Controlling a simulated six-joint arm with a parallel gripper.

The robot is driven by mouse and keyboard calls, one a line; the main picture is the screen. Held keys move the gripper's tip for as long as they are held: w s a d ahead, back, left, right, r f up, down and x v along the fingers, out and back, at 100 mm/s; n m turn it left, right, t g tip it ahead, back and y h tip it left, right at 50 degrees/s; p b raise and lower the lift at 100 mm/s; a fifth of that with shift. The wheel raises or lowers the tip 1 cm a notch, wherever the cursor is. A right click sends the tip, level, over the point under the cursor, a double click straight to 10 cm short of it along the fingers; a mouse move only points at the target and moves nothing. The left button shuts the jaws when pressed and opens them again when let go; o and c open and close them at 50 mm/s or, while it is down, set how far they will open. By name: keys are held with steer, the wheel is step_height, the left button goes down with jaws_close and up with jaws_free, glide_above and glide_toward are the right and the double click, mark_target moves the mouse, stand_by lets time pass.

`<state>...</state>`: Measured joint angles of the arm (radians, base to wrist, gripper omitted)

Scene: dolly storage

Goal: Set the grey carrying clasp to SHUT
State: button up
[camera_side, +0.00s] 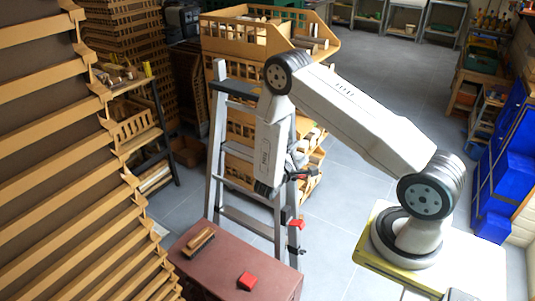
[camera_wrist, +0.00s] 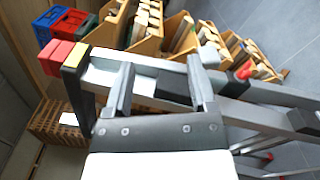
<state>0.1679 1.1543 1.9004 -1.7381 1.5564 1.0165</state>
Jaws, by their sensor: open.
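A stepladder stands upright in the side view; its grey rail (camera_wrist: 145,68) crosses the wrist view. My gripper (camera_wrist: 160,72) is open, with one finger on each side of a dark block (camera_wrist: 174,87) on the rail. I cannot tell whether the fingers touch it. In the side view my gripper is small beside the ladder's right rail, partly merged with dark and red fittings (camera_side: 303,174).
A dark red chest (camera_side: 235,262) with a brush (camera_side: 198,242) and a red block (camera_side: 247,281) stands below the ladder. Wooden bins (camera_side: 240,38) are behind it. A slatted wooden stack (camera_side: 60,150) fills the left. Grey floor (camera_side: 345,195) is open to the right.

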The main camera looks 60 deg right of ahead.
step_height(320, 180, down, 6)
steer(key=shift+f, duration=0.25)
steer(key=shift+d, duration=0.15)
steer(key=d, duration=0.7)
steer(key=shift+d, duration=0.3)
steer(key=shift+c, duration=0.2)
jaws_close()
